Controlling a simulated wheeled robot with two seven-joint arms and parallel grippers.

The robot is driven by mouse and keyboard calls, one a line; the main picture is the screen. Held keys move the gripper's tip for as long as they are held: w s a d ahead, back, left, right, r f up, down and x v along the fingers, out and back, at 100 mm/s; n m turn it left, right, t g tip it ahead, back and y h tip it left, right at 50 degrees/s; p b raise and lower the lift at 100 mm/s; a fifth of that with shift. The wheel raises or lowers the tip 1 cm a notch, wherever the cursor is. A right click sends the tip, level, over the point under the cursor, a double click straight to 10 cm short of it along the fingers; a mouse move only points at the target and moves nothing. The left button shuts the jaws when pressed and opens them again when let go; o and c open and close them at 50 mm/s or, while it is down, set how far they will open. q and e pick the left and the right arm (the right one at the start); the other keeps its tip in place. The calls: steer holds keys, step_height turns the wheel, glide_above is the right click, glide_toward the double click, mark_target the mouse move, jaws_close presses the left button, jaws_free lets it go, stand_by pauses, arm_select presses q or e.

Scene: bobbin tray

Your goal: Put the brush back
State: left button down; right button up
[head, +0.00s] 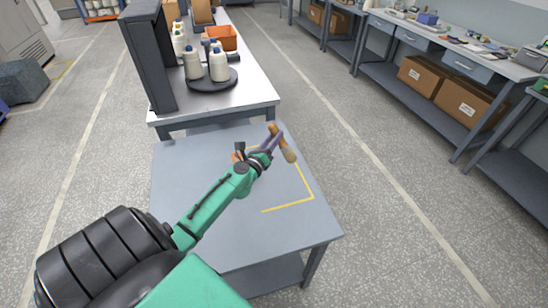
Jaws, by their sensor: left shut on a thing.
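A tan and orange-brown piece that looks like the brush (288,153) is at the end of my left arm, over the grey-blue table in the head view. My left gripper (271,146) is shut on it. The fingers hide part of it, and its bristles cannot be made out. A yellow corner line (290,206) is marked on the table to the right of and nearer than the gripper. My right gripper is not in view.
A second bench (255,93) behind carries a dark round tray (207,84) with white bobbins, a tall dark panel (148,58) and an orange bin (222,37). A small orange thing shows beside my wrist. The near table's front right is clear. Workbenches with cardboard boxes (468,101) stand right.

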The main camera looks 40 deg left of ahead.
arm_select(q)
step_height(320, 180, down, 10)
steer(key=w+b, duration=0.1)
steer(key=b, duration=0.5)
steer(key=shift+w+f+b, duration=0.25)
steer(key=shift+w+b, duration=0.05)
steer(key=shift+w, duration=0.1)
steer(key=c, duration=0.7)
jaws_free()
steer(key=shift+o, duration=1)
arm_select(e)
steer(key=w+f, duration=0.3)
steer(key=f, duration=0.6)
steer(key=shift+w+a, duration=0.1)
